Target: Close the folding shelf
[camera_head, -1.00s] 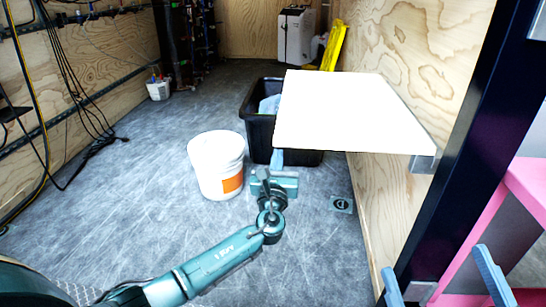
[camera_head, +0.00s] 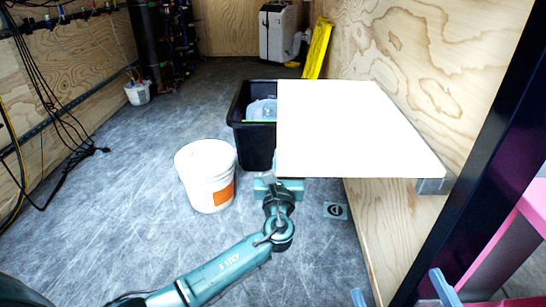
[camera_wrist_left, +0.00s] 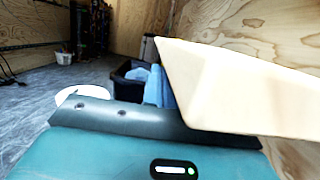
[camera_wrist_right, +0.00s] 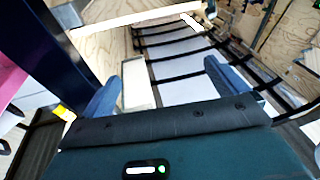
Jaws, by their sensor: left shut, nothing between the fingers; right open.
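The folding shelf (camera_head: 350,130) is a flat white board standing out level from the plywood wall. A grey metal bracket (camera_head: 434,185) shows at its near right corner. In the left wrist view the shelf (camera_wrist_left: 240,88) fills the right side, close to the gripper. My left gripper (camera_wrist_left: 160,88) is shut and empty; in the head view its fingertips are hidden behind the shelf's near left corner. I cannot tell whether it touches the board. My right gripper (camera_head: 402,292) is open and empty near the bottom edge, right of and nearer than the shelf. Its spread blue fingers show in the right wrist view (camera_wrist_right: 166,88).
A white bucket (camera_head: 208,178) stands left of my left gripper. A black bin (camera_head: 255,148) stands partly behind the shelf. A dark post (camera_head: 475,150) rises at right, beside a pink frame (camera_head: 510,240). The grey floor at left is mostly clear.

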